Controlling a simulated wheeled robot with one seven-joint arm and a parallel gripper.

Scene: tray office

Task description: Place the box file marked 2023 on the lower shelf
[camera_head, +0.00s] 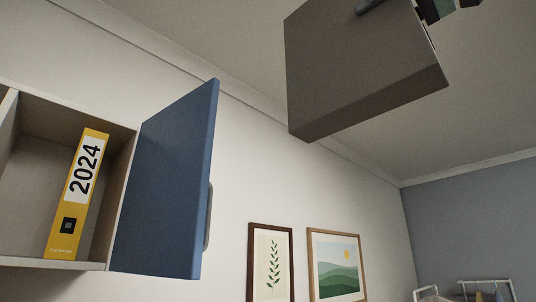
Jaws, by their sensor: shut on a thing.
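A dark grey-brown box (360,70) hangs high at the upper right, well clear of the cabinet. It has the shape of a box file, but no label or number shows on the faces turned to me, so I cannot read whether it is marked 2023. My gripper (432,10) is partly in view at the top edge and is shut on this box. Most of the gripper is cut off. A yellow box file marked 2024 (66,243) stands in an open cabinet compartment (30,190) at the left. I cannot tell which shelf level this is.
A blue cabinet door (165,180) with a grey handle stands open beside the compartment, between it and the held box. There is free room left of the 2024 file. Two framed pictures (270,226) (310,250) hang on the wall. White-framed items (485,282) stand at lower right.

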